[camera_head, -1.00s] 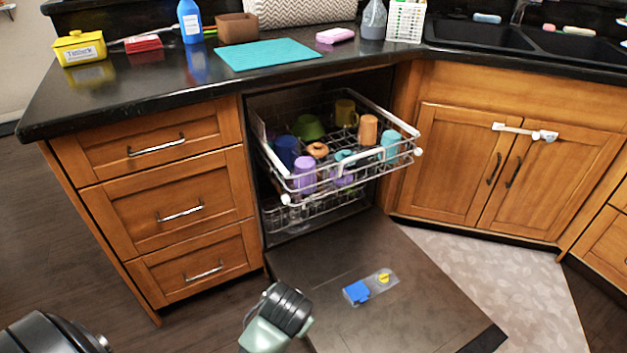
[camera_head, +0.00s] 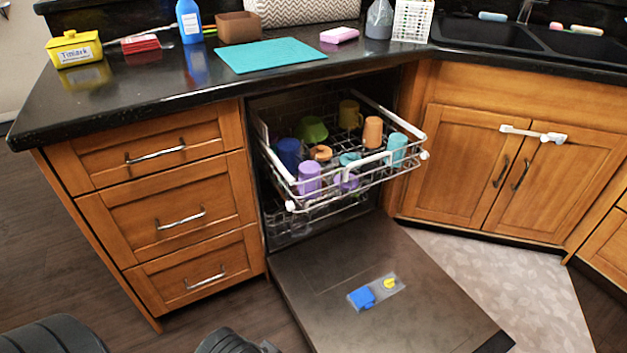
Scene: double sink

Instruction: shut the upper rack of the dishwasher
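The upper rack (camera_head: 332,194) of the dishwasher is pulled out over the lowered door (camera_head: 340,290). It holds several cups, among them a purple cup (camera_head: 309,179), a blue cup (camera_head: 289,153), an orange cup (camera_head: 372,131), a teal cup (camera_head: 397,147) and a green bowl (camera_head: 312,129). The lower rack (camera_head: 300,222) sits inside, below the upper rack. Dark rounded parts of my arms show at the bottom edge, apart from the rack. Neither gripper's fingers are in view.
The open door lies low in front of the cabinet, with a blue and yellow dispenser (camera_head: 374,292) on it. Wooden drawers (camera_head: 165,211) stand on the left. Sink cabinet doors (camera_head: 520,165) with a white latch are on the right. Space before the rack is clear.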

